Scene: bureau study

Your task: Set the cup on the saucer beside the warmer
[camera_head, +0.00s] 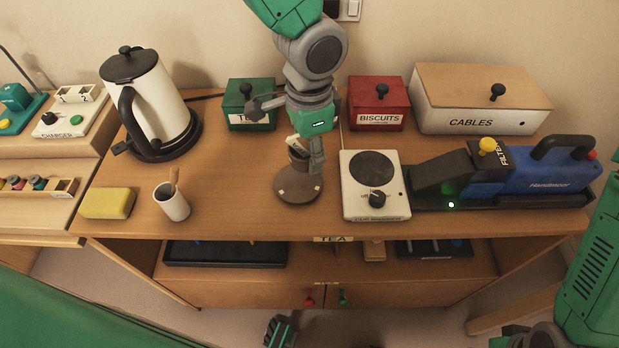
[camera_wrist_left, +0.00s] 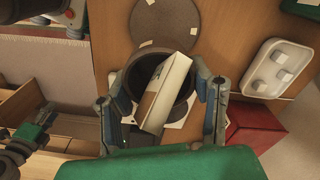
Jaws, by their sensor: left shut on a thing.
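My left gripper (camera_head: 305,160) is shut on the cup (camera_head: 296,145), which shows in the head view only as a small dark and pale patch. In the left wrist view the cup (camera_wrist_left: 134,74) sits between the two fingers of my left gripper (camera_wrist_left: 160,112), with a dark inside and a pale boxy piece across its mouth. The saucer (camera_head: 297,188) is a round brown disc with small pale marks, just in front of the cup; whether they touch is unclear. It also shows in the wrist view (camera_wrist_left: 165,22). The white warmer (camera_head: 348,205) with a black plate stands right of the saucer.
A kettle (camera_head: 165,100), yellow sponge (camera_head: 107,203) and white pot with a stick (camera_head: 174,207) stand left. A green box (camera_head: 236,118), red biscuits box (camera_head: 378,117) and cables box (camera_head: 480,120) line the back. A blue machine (camera_head: 540,178) stands right. Bare wood lies left of the saucer.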

